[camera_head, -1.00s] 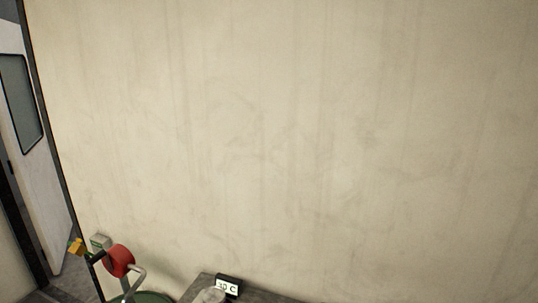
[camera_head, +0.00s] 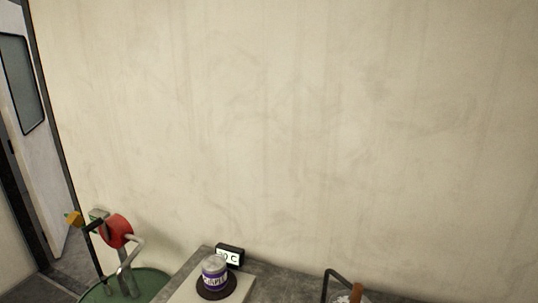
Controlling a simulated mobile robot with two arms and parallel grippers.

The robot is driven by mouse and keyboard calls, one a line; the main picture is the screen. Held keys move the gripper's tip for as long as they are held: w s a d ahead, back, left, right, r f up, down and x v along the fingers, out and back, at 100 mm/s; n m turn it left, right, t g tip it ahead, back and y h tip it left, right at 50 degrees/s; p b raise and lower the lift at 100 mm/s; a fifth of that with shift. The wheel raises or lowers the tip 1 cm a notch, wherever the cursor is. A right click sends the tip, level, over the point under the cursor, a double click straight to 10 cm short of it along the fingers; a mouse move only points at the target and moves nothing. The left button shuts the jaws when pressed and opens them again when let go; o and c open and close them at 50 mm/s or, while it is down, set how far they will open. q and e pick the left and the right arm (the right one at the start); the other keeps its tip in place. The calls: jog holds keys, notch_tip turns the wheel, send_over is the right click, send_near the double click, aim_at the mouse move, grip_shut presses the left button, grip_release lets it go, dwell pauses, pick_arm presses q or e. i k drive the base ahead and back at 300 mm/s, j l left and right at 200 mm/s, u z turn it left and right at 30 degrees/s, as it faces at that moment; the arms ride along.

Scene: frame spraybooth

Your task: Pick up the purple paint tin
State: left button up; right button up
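The purple paint tin (camera_head: 214,272) has a grey lid and a purple and white label. It stands upright on a dark round pad (camera_head: 217,290) at the bottom of the head view, left of the middle. The pad lies on a pale board or plate (camera_head: 188,293) on a grey bench top (camera_head: 285,284). Neither of my grippers shows in the view.
A small black display (camera_head: 230,254) stands right behind the tin. A green drum (camera_head: 147,284) with a pump and red round part (camera_head: 116,231) stands left. A black bent handle (camera_head: 338,275) and brown grip (camera_head: 356,292) are at right. A plain wall (camera_head: 300,130) rises behind.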

aim_at(214, 266)
jog(key=k+l+u, duration=0.1)
jog(key=l+u, duration=0.25)
jog(key=k+l+u, duration=0.1)
jog(key=u, duration=0.25)
jog(key=k+l+u, duration=0.1)
jog(key=u, duration=0.25)
